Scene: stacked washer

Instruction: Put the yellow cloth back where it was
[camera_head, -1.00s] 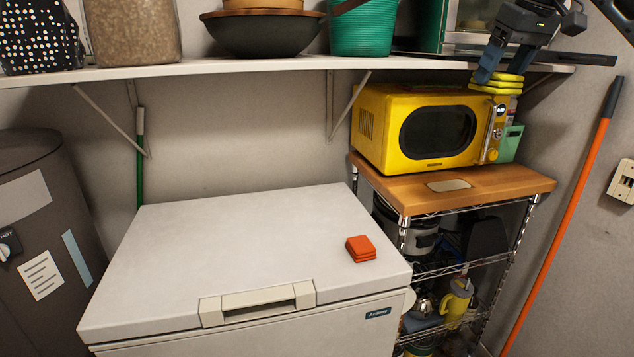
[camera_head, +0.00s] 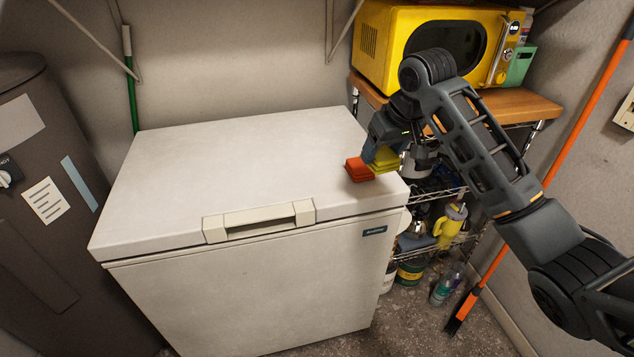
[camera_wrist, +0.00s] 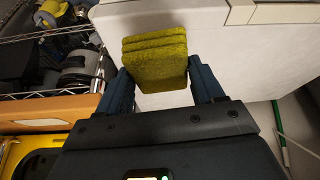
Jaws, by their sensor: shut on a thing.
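The yellow cloth (camera_head: 385,159) is a small folded stack. It is between the fingers of my gripper (camera_head: 374,152), just right of the red-orange folded cloth (camera_head: 358,170) at the right edge of the white chest freezer lid (camera_head: 230,160). In the wrist view my gripper (camera_wrist: 158,88) is shut on the yellow cloth (camera_wrist: 155,60), with a finger on each side. The red-orange cloth does not show in the wrist view. I cannot tell whether the yellow cloth touches the lid or the red-orange cloth.
A yellow microwave (camera_head: 400,45) stands on a wood-topped wire rack (camera_head: 530,106) right of the freezer. An orange-handled pole (camera_head: 590,120) leans at the right wall. A grey cylinder tank (camera_head: 50,200) stands at the left. Most of the freezer lid is clear.

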